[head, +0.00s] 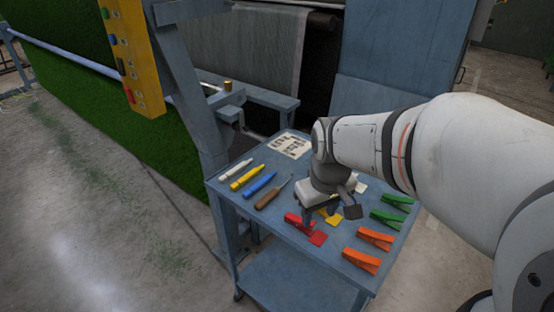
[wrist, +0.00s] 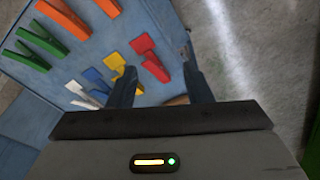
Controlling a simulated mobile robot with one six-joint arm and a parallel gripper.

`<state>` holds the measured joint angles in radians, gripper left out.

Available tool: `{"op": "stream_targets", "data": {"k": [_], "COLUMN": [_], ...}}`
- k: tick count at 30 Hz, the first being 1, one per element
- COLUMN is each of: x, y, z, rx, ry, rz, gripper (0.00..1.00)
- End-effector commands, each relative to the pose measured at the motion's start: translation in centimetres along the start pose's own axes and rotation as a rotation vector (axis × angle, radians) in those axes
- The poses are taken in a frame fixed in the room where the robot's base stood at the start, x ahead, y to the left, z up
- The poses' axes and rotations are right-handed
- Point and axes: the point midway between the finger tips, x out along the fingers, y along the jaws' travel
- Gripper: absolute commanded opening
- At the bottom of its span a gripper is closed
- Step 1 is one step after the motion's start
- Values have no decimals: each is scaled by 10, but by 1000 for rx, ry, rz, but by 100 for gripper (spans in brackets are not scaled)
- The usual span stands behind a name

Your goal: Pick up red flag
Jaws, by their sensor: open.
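The red flag (head: 317,238), a square tab with a longer clip-like part, lies on the blue cart top under my gripper (head: 322,214). In the wrist view the flag (wrist: 156,69) shows its long part between the two fingertips (wrist: 159,74), with its square tab farther up the picture. My gripper is open and empty, pointing down. I cannot tell how high the fingertips are above the flag. In the head view the gripper partly covers the area around the flag.
A yellow flag (head: 331,216) lies close beside the red one; blue (wrist: 93,74) and white (wrist: 75,87) ones lie beyond it. Orange clips (head: 362,260) and green clips (head: 387,219) lie to the right. Markers (head: 248,177) and a wooden-handled tool (head: 268,198) lie left.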

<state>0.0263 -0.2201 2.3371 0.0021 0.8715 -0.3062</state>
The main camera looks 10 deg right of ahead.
Motion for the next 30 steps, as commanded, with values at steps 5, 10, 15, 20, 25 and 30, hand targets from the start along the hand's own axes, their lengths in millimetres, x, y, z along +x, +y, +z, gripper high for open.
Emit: {"op": "stream_targets", "data": {"k": [5, 10, 15, 20, 25, 30], "x": [29, 60, 79, 93, 111, 133], "y": [13, 22, 26, 26, 24, 18], "z": [-48, -79, -94, -96, -93, -87], "rx": [-202, -356, -441, -463, -463, -462], "ry": [-70, -111, -131, -136, -137, -139], "rz": [-29, -57, -74, -79, -79, -80], "gripper": [45, 45, 45, 45, 45, 45]}}
